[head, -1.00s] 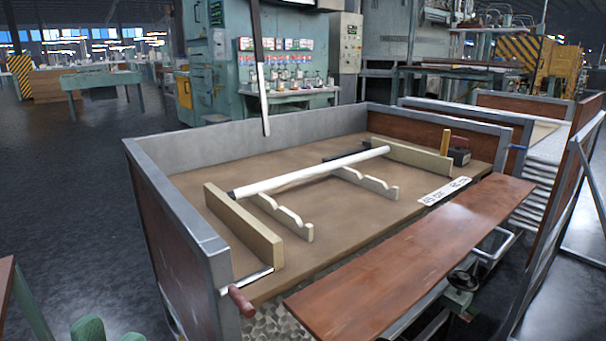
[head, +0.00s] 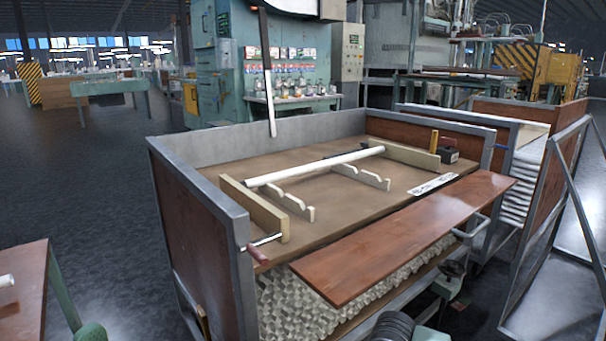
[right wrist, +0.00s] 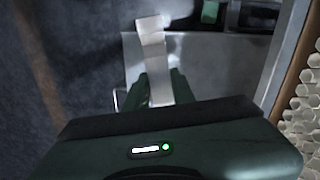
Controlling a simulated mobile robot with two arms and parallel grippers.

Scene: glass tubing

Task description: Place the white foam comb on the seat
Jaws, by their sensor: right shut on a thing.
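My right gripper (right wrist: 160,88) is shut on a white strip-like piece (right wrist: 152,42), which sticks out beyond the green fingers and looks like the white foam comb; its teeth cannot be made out. The right gripper is not seen in the head view. Two pale notched supports (head: 293,201) (head: 361,177) lie on the brown bench top (head: 330,222), under a long white tube (head: 315,167). I cannot tell which surface is the seat. A rounded green part (head: 90,333) at the bottom left may belong to my left gripper; its jaws cannot be read.
A grey-edged wall (head: 200,190) encloses the bench at left and back. A reddish-brown board (head: 405,240) runs along its front, above many white tube ends (head: 300,305). A brown table (head: 22,295) stands at the left. A light grey panel (right wrist: 195,55) lies beyond the right gripper.

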